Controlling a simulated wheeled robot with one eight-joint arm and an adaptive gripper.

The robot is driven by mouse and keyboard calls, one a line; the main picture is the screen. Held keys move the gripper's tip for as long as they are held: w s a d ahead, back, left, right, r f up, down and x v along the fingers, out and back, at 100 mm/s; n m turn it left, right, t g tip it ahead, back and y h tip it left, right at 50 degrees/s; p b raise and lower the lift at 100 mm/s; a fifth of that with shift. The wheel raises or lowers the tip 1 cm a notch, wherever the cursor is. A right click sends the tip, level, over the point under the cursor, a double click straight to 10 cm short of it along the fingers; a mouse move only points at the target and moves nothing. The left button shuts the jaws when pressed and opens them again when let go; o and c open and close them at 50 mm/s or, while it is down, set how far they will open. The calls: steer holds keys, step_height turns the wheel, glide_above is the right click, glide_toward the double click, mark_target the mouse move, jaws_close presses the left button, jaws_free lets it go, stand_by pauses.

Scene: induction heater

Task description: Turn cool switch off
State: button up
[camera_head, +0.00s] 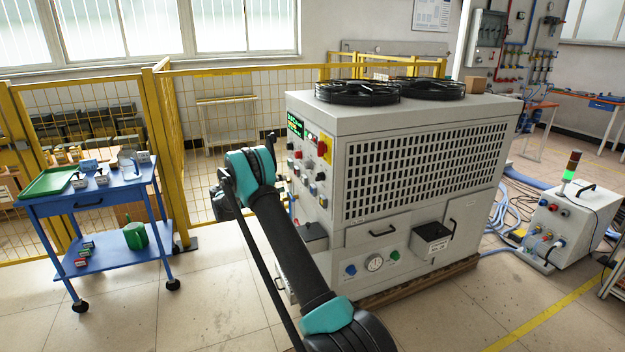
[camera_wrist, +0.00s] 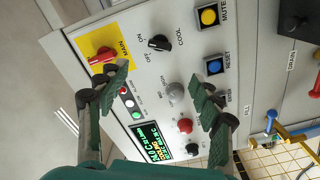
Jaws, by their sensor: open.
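The cool switch (camera_wrist: 159,43) is a black rotary knob on the grey control panel, with COOL, ON and OFF printed around it. The wrist view shows the panel turned sideways. I cannot tell for sure which mark the knob points to. My gripper (camera_wrist: 160,95) is open and empty in front of the panel, its two green-padded fingers spread left and right. The knob shows beyond the gap between the fingertips, apart from both. In the head view my arm reaches the panel's left side and the gripper is mostly hidden.
The red main switch (camera_wrist: 102,56) on its yellow plate is close to the left finger. A blue cart (camera_head: 95,195) stands left of the heater cabinet (camera_head: 420,215).

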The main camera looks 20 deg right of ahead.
mark_target(316, 178)
steer(key=d, duration=1.5)
steer(key=shift+w+d, duration=0.25)
steer(key=shift+d, duration=0.1)
steer(key=c, duration=1.2)
